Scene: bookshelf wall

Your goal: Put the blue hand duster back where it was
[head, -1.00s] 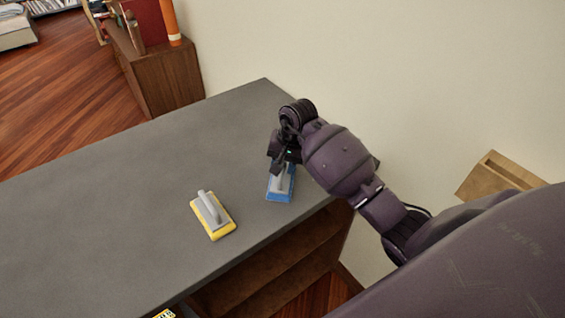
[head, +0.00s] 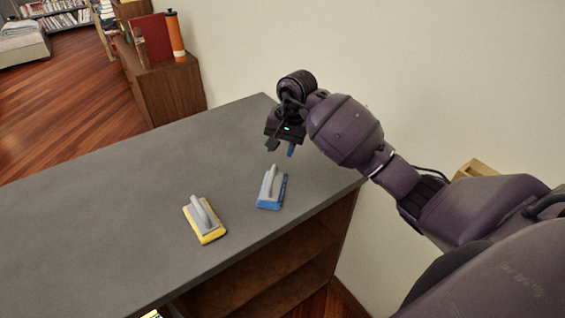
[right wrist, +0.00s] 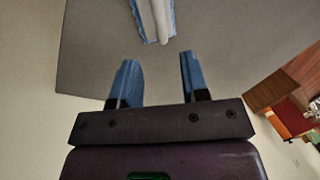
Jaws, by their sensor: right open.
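The blue hand duster (head: 272,188) has a grey handle and a blue pad. It lies flat on the grey tabletop (head: 120,215), near the front edge. My right gripper (head: 281,149) is open and empty, above and behind the duster, apart from it. In the right wrist view its two blue fingertips (right wrist: 157,78) are spread, and part of the duster (right wrist: 154,18) shows beyond them at the top edge. A yellow duster (head: 205,219) lies on the table to the left of the blue one. My left gripper is not in view.
Open shelves (head: 270,270) are under the table's front edge. A pale wall (head: 400,70) runs behind the table. A low brown cabinet (head: 160,90) with a red book and an orange bottle (head: 175,36) stands at the back left. The table's left side is clear.

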